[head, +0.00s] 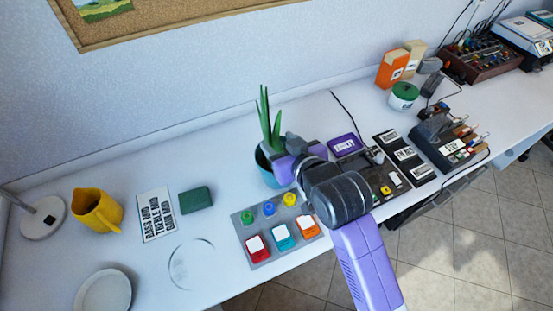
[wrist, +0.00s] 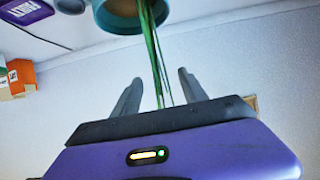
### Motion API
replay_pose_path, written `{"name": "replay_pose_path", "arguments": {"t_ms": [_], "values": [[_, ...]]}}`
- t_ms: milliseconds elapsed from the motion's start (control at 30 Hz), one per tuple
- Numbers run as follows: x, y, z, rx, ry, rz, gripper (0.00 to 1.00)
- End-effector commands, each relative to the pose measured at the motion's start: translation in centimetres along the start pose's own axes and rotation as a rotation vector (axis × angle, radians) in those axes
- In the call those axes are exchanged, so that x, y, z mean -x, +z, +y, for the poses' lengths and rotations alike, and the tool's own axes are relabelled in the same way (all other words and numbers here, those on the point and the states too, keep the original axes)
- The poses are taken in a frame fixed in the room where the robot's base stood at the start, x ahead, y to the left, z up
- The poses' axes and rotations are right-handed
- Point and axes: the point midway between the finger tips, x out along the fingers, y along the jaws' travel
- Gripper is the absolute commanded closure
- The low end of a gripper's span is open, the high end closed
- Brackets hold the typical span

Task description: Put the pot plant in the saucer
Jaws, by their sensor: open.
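The pot plant is a teal pot (head: 265,172) with long upright green leaves (head: 268,122), standing on the white table at the back middle in the head view. In the wrist view the pot (wrist: 122,24) is at the top, and its leaves (wrist: 153,60) hang down in the picture between the fingers. My gripper (head: 284,155) is open beside the plant on its right; its fingers also show in the wrist view (wrist: 159,78), apart from each other. A clear round dish (head: 192,264) and a white round plate (head: 104,291) lie at the front left; I cannot tell which is the saucer.
A board with coloured buttons (head: 276,228) lies just in front of the pot. A green block (head: 196,200), a printed card (head: 156,214), a yellow jug (head: 97,210) and a lamp base (head: 43,218) are to the left. Black label panels (head: 405,157) and an orange box (head: 391,69) are right.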

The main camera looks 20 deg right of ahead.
Motion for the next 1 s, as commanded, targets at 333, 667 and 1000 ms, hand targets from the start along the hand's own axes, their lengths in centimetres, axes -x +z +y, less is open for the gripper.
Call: {"name": "replay_pose_path", "arguments": {"t_ms": [333,667,1000], "values": [[-3.4,-0.5,0.1,0.000,0.000,0.001,0.49],[-7.2,-0.6,0.3,-0.001,0.001,0.001,0.49],[-7.3,-0.5,0.3,-0.001,0.001,0.001,0.65]]}}
